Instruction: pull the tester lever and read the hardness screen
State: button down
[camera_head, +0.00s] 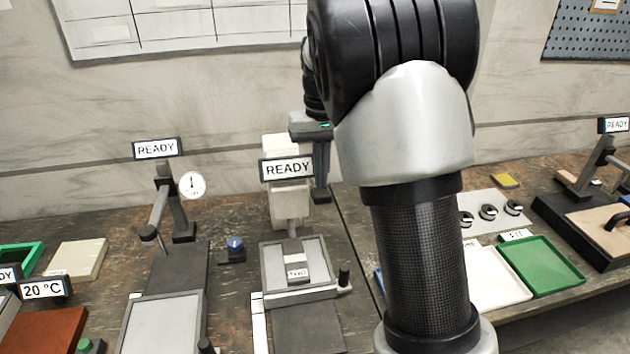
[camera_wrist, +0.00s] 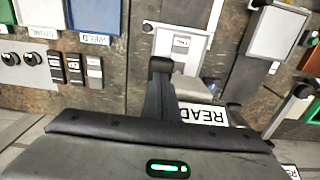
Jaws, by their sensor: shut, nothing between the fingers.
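The middle bench machine has a pale column (camera_head: 289,206), a READY screen (camera_head: 288,168) and a grey stage with a small labelled block (camera_head: 296,270). It looks like the hardness tester, but no name is legible. A short lever with a black knob (camera_head: 344,278) stands at the stage's right edge; a dark knob (camera_wrist: 147,27) also shows in the wrist view. My gripper (camera_head: 320,194) points down beside the column's right side, above and behind the knob, apart from it. In the wrist view its fingers (camera_wrist: 160,66) are together and empty. The screen (camera_wrist: 203,115) appears upside down there.
Left stands another READY machine with a dial (camera_head: 192,185). A blue-knobbed box (camera_head: 233,246) sits between the two machines. Right are a white tray (camera_head: 500,283), a green tray (camera_head: 541,266) and another READY machine (camera_head: 598,168). My arm hides part of the bench.

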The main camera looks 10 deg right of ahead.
aim_at(321, 195)
jog(key=shift+f+b, duration=1.5)
jog(key=shift+f, duration=1.05)
jog(key=shift+s+f, duration=0.1)
jog(key=shift+f, duration=0.15)
notch_tip(321, 195, up, 6)
jog(key=p, duration=0.4)
jog(key=shift+f, duration=0.1)
